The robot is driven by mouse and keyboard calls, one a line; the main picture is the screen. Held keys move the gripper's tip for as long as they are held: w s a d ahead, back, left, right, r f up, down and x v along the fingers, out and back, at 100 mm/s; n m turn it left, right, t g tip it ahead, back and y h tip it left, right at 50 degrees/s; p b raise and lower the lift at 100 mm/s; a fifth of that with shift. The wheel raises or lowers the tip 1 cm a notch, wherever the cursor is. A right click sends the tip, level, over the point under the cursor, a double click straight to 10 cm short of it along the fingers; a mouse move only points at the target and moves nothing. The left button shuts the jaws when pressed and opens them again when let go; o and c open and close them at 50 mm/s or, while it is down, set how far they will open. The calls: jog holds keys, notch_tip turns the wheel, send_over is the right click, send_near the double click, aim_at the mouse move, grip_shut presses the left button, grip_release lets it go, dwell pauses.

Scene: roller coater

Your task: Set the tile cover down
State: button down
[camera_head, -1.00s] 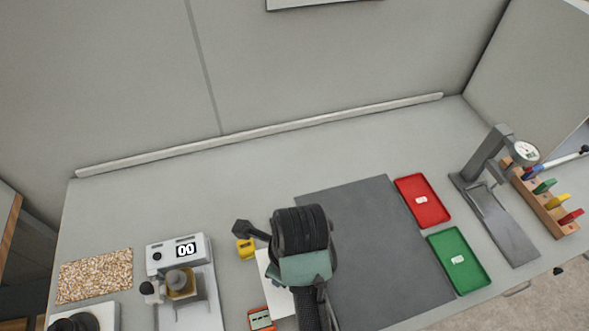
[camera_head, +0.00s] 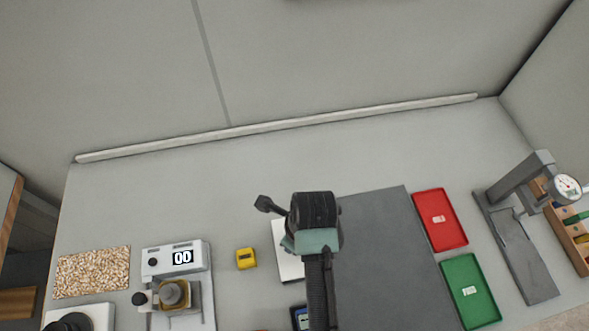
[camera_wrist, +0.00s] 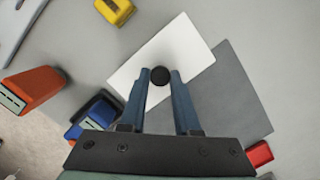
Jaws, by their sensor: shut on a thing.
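The tile cover is a flat white plate (camera_wrist: 190,45) with a round black knob (camera_wrist: 160,75). My gripper (camera_wrist: 160,78) is shut on the knob, with one blue-grey finger on each side of it. In the head view, the white plate (camera_head: 286,255) shows to the left of my wrist, which hides its right part and the knob. The plate overlaps the left edge of the dark grey mat (camera_head: 385,260). I cannot tell whether it touches the surface below or hangs just above it.
A yellow block (camera_head: 246,258) stands left of the plate. A blue device (camera_head: 299,318) and an orange one (camera_wrist: 45,80) lie on the near side. Red (camera_head: 440,220) and green (camera_head: 470,290) trays lie right of the mat. The bench behind is clear.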

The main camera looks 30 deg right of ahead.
jog(key=shift+f, duration=1.65)
jog(key=shift+f, duration=0.25)
jog(key=shift+f, duration=0.25)
jog(key=c, duration=0.6)
grip_release()
jog(key=shift+r, duration=0.15)
jog(key=r, duration=0.4)
jog(key=s+r, duration=0.1)
jog(key=r, duration=0.3)
jog(key=d+r, duration=0.1)
jog(key=r, duration=0.3)
jog(key=shift+s+r, duration=0.3)
